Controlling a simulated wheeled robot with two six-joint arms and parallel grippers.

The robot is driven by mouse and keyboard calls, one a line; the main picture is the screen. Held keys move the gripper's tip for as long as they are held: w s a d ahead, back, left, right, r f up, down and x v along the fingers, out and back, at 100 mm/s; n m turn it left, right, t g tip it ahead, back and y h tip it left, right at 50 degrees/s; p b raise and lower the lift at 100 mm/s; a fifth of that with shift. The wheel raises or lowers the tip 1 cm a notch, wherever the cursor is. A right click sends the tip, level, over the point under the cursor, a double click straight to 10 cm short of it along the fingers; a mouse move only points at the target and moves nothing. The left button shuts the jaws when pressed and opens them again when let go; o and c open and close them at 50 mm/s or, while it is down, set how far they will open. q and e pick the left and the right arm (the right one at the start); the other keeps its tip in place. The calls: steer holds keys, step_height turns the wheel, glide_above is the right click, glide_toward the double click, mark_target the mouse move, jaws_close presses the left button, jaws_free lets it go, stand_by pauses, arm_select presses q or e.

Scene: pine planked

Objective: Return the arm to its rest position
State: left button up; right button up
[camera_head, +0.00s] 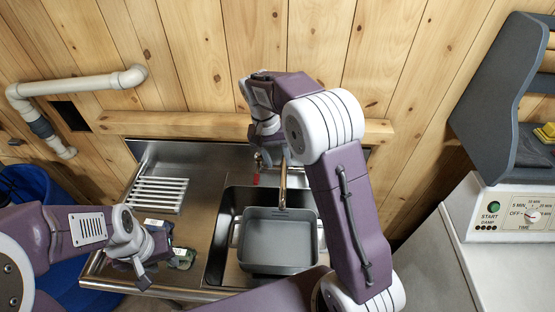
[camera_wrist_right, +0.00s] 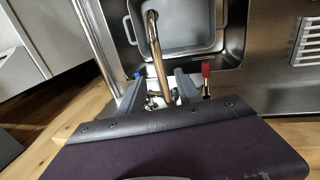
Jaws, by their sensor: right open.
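My right arm reaches up and over the sink in the head view, with its right gripper (camera_head: 268,155) at the back by the tap. In the right wrist view the right gripper (camera_wrist_right: 160,88) has its two fingers apart, with nothing held. The brass tap spout (camera_wrist_right: 155,48) runs between the fingers in that picture; I cannot tell whether they touch it. The spout also shows in the head view (camera_head: 283,185).
A grey pan (camera_head: 278,254) sits in the steel sink (camera_head: 217,240) under the spout. A red tap handle (camera_wrist_right: 206,78) and a blue one (camera_wrist_right: 137,75) flank the spout. A machine with a timer panel (camera_head: 510,215) stands right.

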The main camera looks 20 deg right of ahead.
steer(key=shift+w+a+r, duration=0.1)
steer(key=shift+a+r, duration=0.05)
steer(key=shift+r, duration=0.8)
steer(key=s+f, duration=0.1)
steer(key=s+f+n+t, duration=0.1)
steer(key=s, duration=0.1)
steer(key=s+f+n+y, duration=0.1)
steer(key=s, duration=0.1)
steer(key=shift+d, duration=0.3)
steer(key=s+f+n+t+y, duration=0.15)
steer(key=s+f, duration=0.25)
steer(key=s, duration=0.6)
steer(key=s+f+b, duration=0.3)
steer(key=f+b, duration=0.5)
steer(key=f, duration=0.1)
steer(key=shift+a+g, duration=0.1)
steer(key=shift+g, duration=0.15)
